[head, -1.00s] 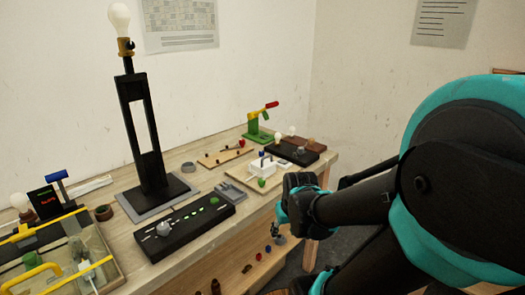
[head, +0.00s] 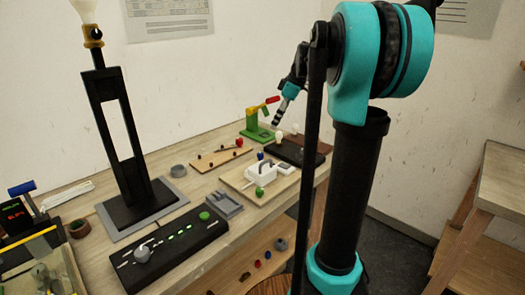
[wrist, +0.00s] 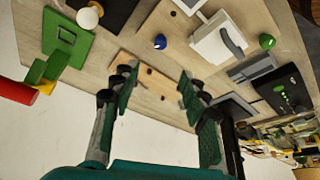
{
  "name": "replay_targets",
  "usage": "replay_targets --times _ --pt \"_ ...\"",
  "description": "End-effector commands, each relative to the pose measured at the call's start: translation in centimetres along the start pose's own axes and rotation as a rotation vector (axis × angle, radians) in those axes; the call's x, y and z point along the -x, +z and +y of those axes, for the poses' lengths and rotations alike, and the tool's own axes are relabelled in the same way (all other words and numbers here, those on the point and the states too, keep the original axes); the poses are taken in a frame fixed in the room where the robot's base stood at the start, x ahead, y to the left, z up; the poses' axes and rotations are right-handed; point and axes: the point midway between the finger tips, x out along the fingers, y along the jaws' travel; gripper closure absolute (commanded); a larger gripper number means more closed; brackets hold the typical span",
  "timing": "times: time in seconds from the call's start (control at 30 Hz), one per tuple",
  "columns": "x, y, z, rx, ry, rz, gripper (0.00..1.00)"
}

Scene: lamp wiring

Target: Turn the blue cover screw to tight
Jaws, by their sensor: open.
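The blue cover screw (head: 260,155) is a small blue knob at the back of a wooden board (head: 232,180), beside a white box with a handle (head: 262,171). In the wrist view the blue screw (wrist: 160,41) shows clearly beyond my fingertips, with the white box (wrist: 218,42) to its right. A green knob (head: 260,192) sits at the board's front, also seen in the wrist view (wrist: 267,41). My gripper (wrist: 157,84) is open and empty, above the bench and apart from the screw. In the head view it (head: 277,118) is small and partly behind my arm.
A green stand with a red handle (head: 259,120) is behind the board. A black box with a bulb (head: 296,152) is at its right, a board with small parts (head: 224,158) at its left. A tall lamp frame (head: 120,150) and a black panel (head: 170,248) stand further left.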

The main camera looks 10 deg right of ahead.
Motion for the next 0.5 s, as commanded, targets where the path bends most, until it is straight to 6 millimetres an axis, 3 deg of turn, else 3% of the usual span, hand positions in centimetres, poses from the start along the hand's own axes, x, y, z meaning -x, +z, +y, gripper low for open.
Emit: replay_targets --times 0.5 --pt "-10.3 0.0 0.0 0.000 0.001 0.000 0.56"
